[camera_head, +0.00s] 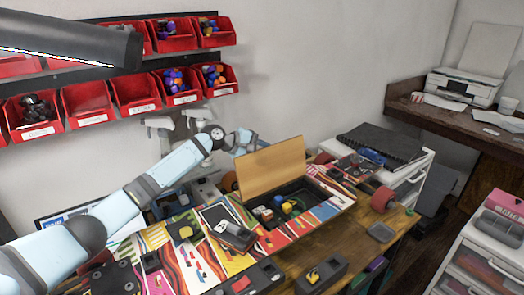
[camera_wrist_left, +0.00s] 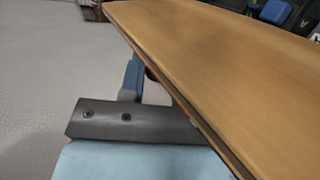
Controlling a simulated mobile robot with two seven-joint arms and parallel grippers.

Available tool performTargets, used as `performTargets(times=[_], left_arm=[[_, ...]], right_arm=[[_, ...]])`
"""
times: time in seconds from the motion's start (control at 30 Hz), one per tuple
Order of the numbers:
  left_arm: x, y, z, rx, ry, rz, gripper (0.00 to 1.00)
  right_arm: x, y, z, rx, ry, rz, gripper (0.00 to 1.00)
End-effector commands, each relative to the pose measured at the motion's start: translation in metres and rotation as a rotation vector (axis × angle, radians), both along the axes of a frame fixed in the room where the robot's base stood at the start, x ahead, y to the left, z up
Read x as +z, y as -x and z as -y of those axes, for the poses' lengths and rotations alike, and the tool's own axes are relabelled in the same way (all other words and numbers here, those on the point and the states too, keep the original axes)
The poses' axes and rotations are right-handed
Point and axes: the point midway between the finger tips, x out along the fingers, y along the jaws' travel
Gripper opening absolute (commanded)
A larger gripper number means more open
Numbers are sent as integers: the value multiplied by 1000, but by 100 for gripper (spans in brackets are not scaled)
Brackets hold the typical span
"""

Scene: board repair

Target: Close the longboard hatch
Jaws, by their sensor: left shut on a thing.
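The longboard (camera_head: 328,211) lies on the workbench, its deck covered in a bright multicoloured pattern. Its wooden hatch lid (camera_head: 270,168) stands raised and tilted up along the far side of the opening. The dark compartment (camera_head: 300,191) is open and holds several small coloured parts. My left gripper (camera_head: 242,142) is at the upper left corner of the lid, shut on it, with its fingertips partly hidden. In the left wrist view the lid (camera_wrist_left: 230,65) fills the right side, against a dark finger of mine. My right gripper is not in view.
Red bins (camera_head: 180,86) line the wall at the left. Small dark trays (camera_head: 322,274) and loose parts crowd the deck and bench front. A black notebook (camera_head: 370,147) lies behind the board's right end. A printer (camera_head: 463,88) stands on the far right shelf.

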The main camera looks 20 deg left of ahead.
Motion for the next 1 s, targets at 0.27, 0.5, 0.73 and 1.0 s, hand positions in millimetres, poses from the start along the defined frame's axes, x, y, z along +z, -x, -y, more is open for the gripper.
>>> performTargets(times=[0.27, 0.5, 0.73, 1.0], left_arm=[[9, 5, 8, -2, -63, 35, 0], [18, 16, 26, -2, -204, 116, 0], [19, 27, 44, -3, -351, 203, 0], [15, 36, 60, -2, -476, 277, 0]], right_arm=[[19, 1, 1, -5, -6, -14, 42], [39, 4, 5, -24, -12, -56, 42], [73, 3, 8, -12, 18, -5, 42], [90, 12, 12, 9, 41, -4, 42]])
